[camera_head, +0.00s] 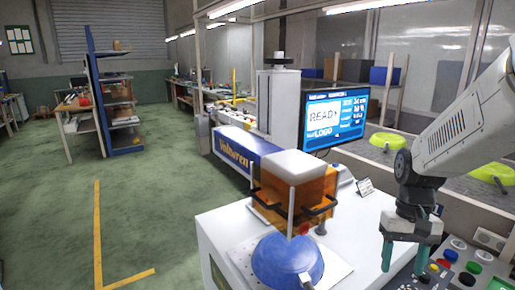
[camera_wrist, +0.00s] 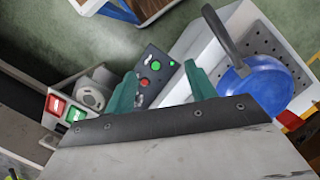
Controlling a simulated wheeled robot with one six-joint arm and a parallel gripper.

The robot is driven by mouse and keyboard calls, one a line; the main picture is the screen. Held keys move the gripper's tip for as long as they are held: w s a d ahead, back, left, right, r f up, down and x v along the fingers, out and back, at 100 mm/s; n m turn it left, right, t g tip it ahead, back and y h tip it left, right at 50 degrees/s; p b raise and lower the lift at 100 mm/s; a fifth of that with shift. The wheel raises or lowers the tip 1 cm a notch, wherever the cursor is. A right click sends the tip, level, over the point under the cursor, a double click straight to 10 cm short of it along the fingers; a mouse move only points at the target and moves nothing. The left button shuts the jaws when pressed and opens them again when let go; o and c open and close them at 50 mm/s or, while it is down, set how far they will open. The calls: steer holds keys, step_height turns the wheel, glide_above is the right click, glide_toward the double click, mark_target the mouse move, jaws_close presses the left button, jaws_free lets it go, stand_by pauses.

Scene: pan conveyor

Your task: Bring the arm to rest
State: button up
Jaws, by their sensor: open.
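My gripper (camera_head: 404,262) hangs from my arm at the right of the head view, fingers pointing down, above or in front of a button panel. Its two green fingers stand apart with nothing between them. The wrist view also shows the open gripper (camera_wrist: 160,75), with a dark control box with green and red buttons (camera_wrist: 155,66) beyond the fingers. The pan is blue (camera_head: 283,264) and lies on the white table, left of my gripper and apart from it. In the wrist view the blue pan (camera_wrist: 262,85) with its dark handle is at the right.
An orange box with a white top (camera_head: 297,192) and dark handles stands behind the pan. A white table (camera_head: 222,228) carries it. A monitor (camera_head: 335,119) and a blue-sided conveyor (camera_head: 234,149) are behind. A button panel (camera_head: 470,268) fills the lower right. Green floor is clear at left.

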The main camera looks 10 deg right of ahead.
steer(key=s+a+r+n+t+h, duration=0.1)
steer(key=s+a+r+n+t, duration=0.2)
steer(key=s+a+r, duration=0.6)
steer(key=a+r+n, duration=0.1)
steer(key=a, duration=0.2)
steer(key=shift+s+a+t, duration=0.3)
steer(key=shift+a+t, duration=0.05)
steer(key=shift+t, duration=0.05)
steer(key=shift+r, duration=0.1)
